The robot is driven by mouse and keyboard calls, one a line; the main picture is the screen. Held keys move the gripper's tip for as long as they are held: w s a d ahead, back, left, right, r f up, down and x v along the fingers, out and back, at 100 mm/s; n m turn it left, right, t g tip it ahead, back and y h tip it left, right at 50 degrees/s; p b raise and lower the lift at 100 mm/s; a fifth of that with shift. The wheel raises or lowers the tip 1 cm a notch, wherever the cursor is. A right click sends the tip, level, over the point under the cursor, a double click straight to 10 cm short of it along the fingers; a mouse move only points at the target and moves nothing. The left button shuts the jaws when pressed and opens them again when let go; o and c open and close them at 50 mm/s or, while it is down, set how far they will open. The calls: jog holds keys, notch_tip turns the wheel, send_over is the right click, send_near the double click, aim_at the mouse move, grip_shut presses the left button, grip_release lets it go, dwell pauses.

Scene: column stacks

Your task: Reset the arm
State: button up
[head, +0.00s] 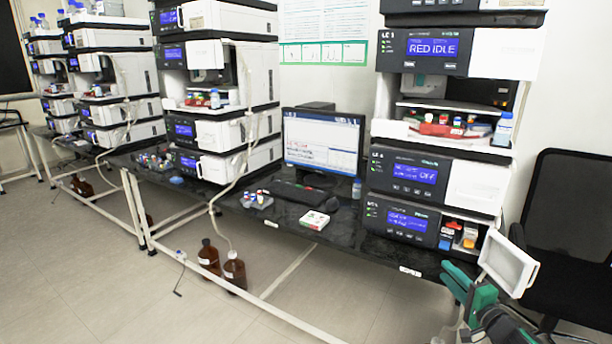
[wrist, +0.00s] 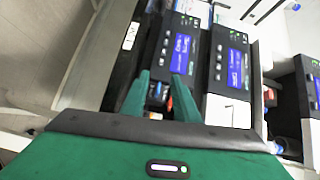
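My green gripper (head: 464,284) is at the lower right in the head view, in front of the right-hand instrument stack (head: 402,171). In the wrist view, the two green fingers of my gripper (wrist: 162,86) stand apart, with nothing held between them. They point toward the stack's dark fronts with blue displays. Small coloured items (wrist: 157,92) show between the fingers, apparently those in the open bay (head: 459,235) low on the stack. A white door-like panel (head: 508,264) stands out just above and right of my gripper; whether they touch is unclear.
A black chair (head: 568,205) stands close at the right. The dark bench (head: 345,232) holds a monitor (head: 323,142), a keyboard (head: 297,192) and a small white-and-green box (head: 314,221). Brown bottles (head: 234,270) stand on the floor beneath. The floor at front left is open.

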jog(key=s+a+f+n+g+y, duration=0.2)
jog(key=s+a+n+g+y, duration=0.15)
jog(key=a, duration=0.25)
jog(key=s+a+f+n+g+y, duration=0.2)
jog(key=a+f+n+g, duration=0.1)
jog(key=a+n, duration=0.25)
jog(key=s+a+f+n+g+h, duration=0.1)
jog(key=s+f+n+g, duration=0.15)
jog(key=s+g, duration=0.45)
jog(key=s+d+r+m+g+h, duration=0.1)
jog(key=s+d+r+g+h, duration=0.1)
jog(key=s+r, duration=0.9)
jog(key=s+d+r+m+g+h, duration=0.1)
jog(key=s+d+r+h, duration=0.4)
jog(key=s+r, duration=0.5)
jog(key=shift+s+d+r+g, duration=0.4)
jog(key=shift+s+d+g, duration=0.05)
jog(key=shift+s+d, duration=0.4)
jog(key=shift+s+r+m, duration=0.2)
jog(key=shift+s+m, duration=0.05)
jog(key=shift+s, duration=0.1)
jog(key=shift+c, duration=1.3)
jog(key=shift+s, duration=0.1)
grip_shut()
jog(key=shift+s, duration=0.1)
